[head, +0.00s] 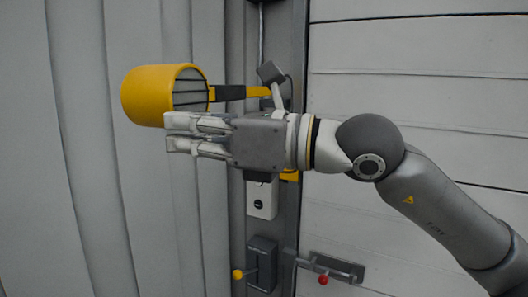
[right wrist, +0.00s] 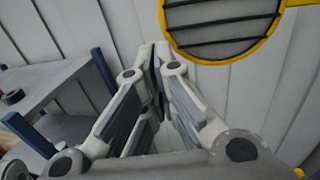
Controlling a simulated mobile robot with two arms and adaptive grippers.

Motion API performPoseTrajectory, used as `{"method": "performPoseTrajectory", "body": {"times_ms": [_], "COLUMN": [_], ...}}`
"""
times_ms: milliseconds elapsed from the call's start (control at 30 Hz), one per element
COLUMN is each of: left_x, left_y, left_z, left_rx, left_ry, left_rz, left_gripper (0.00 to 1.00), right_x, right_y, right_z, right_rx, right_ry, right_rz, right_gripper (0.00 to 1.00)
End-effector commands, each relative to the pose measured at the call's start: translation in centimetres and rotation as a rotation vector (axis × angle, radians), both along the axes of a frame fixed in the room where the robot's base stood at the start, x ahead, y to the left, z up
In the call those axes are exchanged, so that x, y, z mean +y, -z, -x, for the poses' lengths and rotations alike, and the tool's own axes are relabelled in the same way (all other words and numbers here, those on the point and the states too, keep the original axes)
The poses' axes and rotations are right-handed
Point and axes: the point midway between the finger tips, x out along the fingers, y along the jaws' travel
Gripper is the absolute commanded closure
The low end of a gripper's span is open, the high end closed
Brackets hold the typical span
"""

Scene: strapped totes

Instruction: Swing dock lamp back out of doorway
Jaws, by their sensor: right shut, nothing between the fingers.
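The dock lamp (head: 140,96) has a yellow round head with a barred face turned to the right. Its arm (head: 232,92), black then yellow, runs right to a mount on the grey door post, partly hidden behind my wrist. My right gripper (head: 168,134) is shut and empty, pointing left just below the lamp head in the head view. I cannot tell whether it touches the lamp. In the right wrist view the barred lamp face (right wrist: 222,22) shows above and right of the shut fingertips (right wrist: 158,50). My left gripper is out of view.
A white control box (head: 262,200) sits on the post below my gripper. Lower are levers with a yellow knob (head: 237,274) and a red knob (head: 323,280). A panelled door (head: 420,110) is at right. A blue-posted table (right wrist: 50,85) stands left in the wrist view.

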Motion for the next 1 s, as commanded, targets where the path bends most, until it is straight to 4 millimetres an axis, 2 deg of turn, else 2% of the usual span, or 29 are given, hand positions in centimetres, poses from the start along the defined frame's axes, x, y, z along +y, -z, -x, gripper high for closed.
{"method": "performPoseTrajectory", "body": {"times_ms": [67,167,300,367,433,500,700,1000], "left_x": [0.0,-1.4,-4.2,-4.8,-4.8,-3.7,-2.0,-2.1], "left_y": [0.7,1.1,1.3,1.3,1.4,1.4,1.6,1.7], "left_z": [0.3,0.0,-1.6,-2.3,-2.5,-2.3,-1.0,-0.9], "left_rx": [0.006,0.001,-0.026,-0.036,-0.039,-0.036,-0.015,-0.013], "left_ry": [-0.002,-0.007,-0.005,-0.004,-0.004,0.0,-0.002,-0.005], "left_rz": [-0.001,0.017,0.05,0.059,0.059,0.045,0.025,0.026], "left_gripper": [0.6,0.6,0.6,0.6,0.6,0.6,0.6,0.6], "right_x": [1.7,3.8,6.5,7.5,8.4,9.0,9.4,9.2], "right_y": [0.2,0.2,0.1,0.1,0.1,0.2,0.1,0.2], "right_z": [-0.5,-1.1,-2.1,-2.4,-2.8,-2.9,-3.1,-3.1], "right_rx": [0.002,0.001,0.002,0.003,0.001,-0.001,-0.001,-0.001], "right_ry": [0.0,0.0,0.001,0.0,0.002,0.001,0.003,0.003], "right_rz": [-0.002,-0.001,-0.002,-0.001,0.0,0.001,0.003,0.001], "right_gripper": [1.0,1.0,1.0,1.0,1.0,1.0,1.0,1.0]}}
